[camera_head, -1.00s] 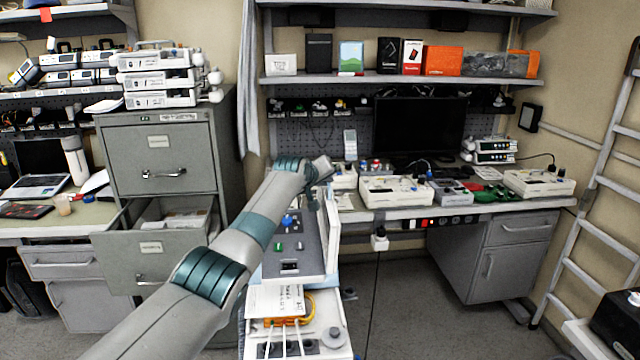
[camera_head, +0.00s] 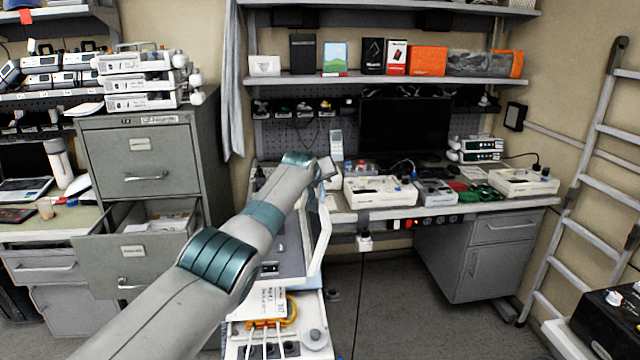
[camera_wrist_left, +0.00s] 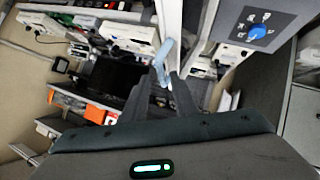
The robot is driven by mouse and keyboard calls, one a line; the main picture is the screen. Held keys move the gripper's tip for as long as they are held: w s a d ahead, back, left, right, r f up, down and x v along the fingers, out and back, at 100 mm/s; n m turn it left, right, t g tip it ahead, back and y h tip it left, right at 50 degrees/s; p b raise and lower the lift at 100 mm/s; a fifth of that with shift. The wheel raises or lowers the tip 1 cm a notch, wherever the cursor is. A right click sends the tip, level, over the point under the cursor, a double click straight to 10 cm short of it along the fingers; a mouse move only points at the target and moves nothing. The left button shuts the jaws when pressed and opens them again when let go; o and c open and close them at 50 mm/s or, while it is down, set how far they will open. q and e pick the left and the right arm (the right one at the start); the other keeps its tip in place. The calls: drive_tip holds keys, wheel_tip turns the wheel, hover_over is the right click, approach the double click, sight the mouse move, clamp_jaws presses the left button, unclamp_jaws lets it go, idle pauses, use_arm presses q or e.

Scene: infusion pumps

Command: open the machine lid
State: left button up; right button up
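The machine (camera_head: 283,262) has a grey panel and a light body, low in the middle of the head view, partly hidden behind my left arm. Its panel with a blue knob also shows in the left wrist view (camera_wrist_left: 275,20). The lid (camera_head: 323,232) is a white-edged flap standing up at the machine's right side, swung away from the panel. My left gripper (camera_head: 328,172) is at the upper end of the lid. In the left wrist view its dark fingers (camera_wrist_left: 163,82) are apart, with a light blue piece (camera_wrist_left: 161,58) at the tips; firm contact cannot be told.
A workbench (camera_head: 375,213) with several devices and a monitor (camera_head: 405,125) stands behind. A filing cabinet (camera_head: 140,160) with an open drawer (camera_head: 120,252) is on the left. A ladder (camera_head: 575,200) leans at the right. The floor right of the machine is clear.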

use_arm(q)
drive_tip(key=shift+s+f, duration=0.1)
drive_tip(key=shift+f, duration=0.1)
use_arm(e)
drive_tip(key=shift+d, duration=0.35)
